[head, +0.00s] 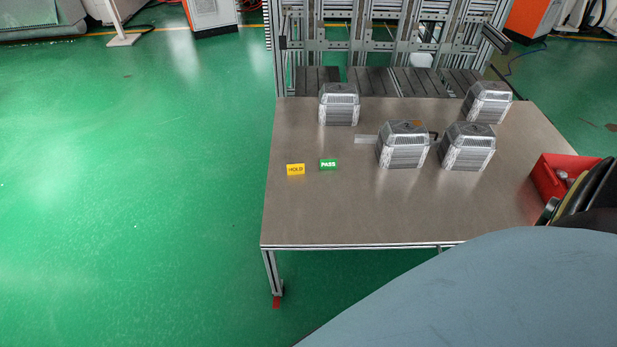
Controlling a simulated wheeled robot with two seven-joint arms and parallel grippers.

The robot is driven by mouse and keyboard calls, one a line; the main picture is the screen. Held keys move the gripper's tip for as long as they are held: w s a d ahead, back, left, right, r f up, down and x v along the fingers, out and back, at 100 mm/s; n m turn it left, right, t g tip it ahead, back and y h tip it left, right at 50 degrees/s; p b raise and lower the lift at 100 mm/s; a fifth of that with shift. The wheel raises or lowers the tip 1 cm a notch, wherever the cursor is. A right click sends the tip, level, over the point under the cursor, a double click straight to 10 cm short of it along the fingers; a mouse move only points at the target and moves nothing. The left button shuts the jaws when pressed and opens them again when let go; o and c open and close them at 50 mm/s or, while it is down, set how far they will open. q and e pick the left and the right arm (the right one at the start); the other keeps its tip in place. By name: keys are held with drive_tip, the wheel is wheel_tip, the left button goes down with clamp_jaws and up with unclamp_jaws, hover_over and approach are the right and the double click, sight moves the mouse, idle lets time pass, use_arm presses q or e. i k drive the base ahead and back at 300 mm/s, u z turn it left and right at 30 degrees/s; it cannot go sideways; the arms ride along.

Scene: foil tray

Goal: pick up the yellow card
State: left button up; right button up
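The yellow card (295,169) reads "HOLD" and is on the left part of the metal table (350,218). A green card (328,164) reading "PASS" is just to its right, a small gap apart. Nothing covers the yellow card.
Several clear-lidded foil tray stacks are on the table, one at the back (339,106) and one nearer the middle (403,146). A flat light strip (366,139) lies beside the middle stack. A red bin (547,178) is at the right edge. The table's front left is bare.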

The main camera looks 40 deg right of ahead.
sight(297, 168)
drive_tip(key=u, duration=0.05)
drive_tip(key=k, duration=0.25)
drive_tip(key=z, duration=1)
drive_tip(key=i, duration=1)
